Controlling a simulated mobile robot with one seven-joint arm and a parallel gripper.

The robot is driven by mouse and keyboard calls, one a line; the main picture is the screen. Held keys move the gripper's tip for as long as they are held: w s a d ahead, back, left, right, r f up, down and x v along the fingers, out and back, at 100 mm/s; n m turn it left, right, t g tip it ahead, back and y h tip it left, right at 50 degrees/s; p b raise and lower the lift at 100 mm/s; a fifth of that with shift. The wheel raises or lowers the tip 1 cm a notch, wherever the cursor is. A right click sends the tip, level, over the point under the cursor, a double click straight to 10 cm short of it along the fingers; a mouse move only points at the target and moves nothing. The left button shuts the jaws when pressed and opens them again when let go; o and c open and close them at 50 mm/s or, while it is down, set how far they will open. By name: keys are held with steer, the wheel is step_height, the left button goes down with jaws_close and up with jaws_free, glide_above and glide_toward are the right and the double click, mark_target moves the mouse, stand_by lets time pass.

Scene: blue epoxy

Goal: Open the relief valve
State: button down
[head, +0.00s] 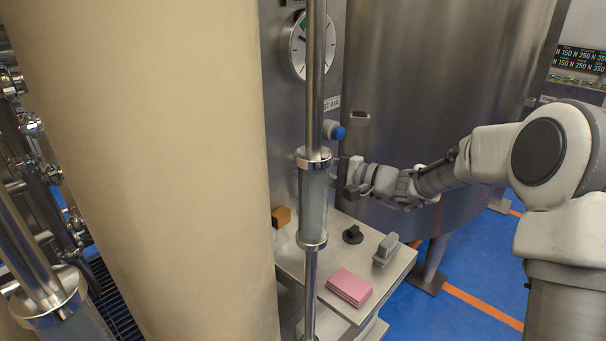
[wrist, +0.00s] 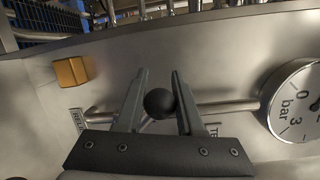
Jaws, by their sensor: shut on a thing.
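My gripper (wrist: 159,72) is shut on a black ball knob (wrist: 159,103), which sits between its two fingers in the wrist view. A metal pipe runs behind the knob along the steel panel (wrist: 225,75). A label, partly covered and apparently starting "REL", is at the left of the fingers; another is cut off behind the right finger. In the head view my gripper (head: 349,178) is at the panel, just right of a glass-bodied column (head: 313,205). The knob and valve body cannot be made out there.
A dial gauge (head: 298,45) and a blue knob (head: 338,133) are above my gripper. Below, a steel shelf (head: 345,240) bears a pink pad (head: 349,287), a grey brush-like object (head: 386,249) and a black knob-shaped piece (head: 352,234). A yellow block (head: 281,216) and large tank (head: 440,90) stand close.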

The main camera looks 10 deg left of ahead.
steer(key=shift+w+d+r+m+t+y+p, duration=0.25)
steer(key=shift+w+d+r+m+p, duration=0.4)
steer(key=shift+m, duration=0.8)
steer(key=shift+w+d+r+m+t+y+p, duration=0.15)
steer(key=shift+w+d+r+m+y+p, duration=0.15)
steer(key=shift+w+m+p, duration=0.9)
steer(key=shift+w+d+r+m+t+y+p, duration=0.2)
steer(key=shift+w+d+r+m+y+p, duration=0.25)
steer(key=shift+m, duration=1.3)
steer(key=c, duration=0.5)
jaws_free()
steer(key=shift+w, duration=0.1)
steer(key=shift+c, duration=0.2)
steer(key=shift+d+f, duration=0.1)
steer(key=v, duration=1.7)
